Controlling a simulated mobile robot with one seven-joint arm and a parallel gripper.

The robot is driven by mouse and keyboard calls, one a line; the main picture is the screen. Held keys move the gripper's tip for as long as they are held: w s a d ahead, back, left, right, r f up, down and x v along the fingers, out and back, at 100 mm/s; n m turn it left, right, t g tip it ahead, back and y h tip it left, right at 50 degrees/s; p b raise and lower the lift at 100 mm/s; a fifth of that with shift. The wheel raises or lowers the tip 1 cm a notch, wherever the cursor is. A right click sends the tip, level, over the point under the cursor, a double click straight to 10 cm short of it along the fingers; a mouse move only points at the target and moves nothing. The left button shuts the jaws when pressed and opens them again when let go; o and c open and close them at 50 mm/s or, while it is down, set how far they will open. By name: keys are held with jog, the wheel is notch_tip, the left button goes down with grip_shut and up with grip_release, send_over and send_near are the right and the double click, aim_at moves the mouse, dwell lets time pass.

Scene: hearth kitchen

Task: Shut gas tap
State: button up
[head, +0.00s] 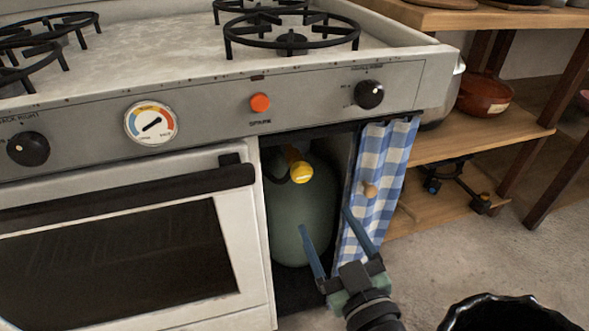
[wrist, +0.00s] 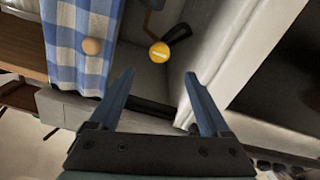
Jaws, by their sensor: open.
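The gas tap is a yellow round knob (head: 301,172) on top of a green gas bottle (head: 300,222), inside the open compartment at the right of the stove. The knob also shows in the wrist view (wrist: 159,52), ahead of my fingers and a little left of centre. My gripper (head: 325,219) is open and empty, in front of the bottle, lower than the knob and apart from it. In the wrist view its two blue fingers (wrist: 158,75) are spread wide with nothing between them. Much of the bottle's lower part is in shadow.
A blue checked curtain (head: 378,185) with a wooden knob (head: 370,190) hangs at the compartment's right side. The oven door handle (head: 130,196) juts out at left. A wooden shelf (head: 480,137) stands at right, and a black bin (head: 510,314) is on the floor.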

aim_at(304, 179)
jog(key=b+x, duration=0.2)
jog(key=x, duration=1.1)
jog(key=shift+f+b, duration=0.1)
jog(key=shift+b, duration=0.25)
jog(key=shift+s, duration=0.1)
jog(key=shift+c, duration=0.3)
grip_shut()
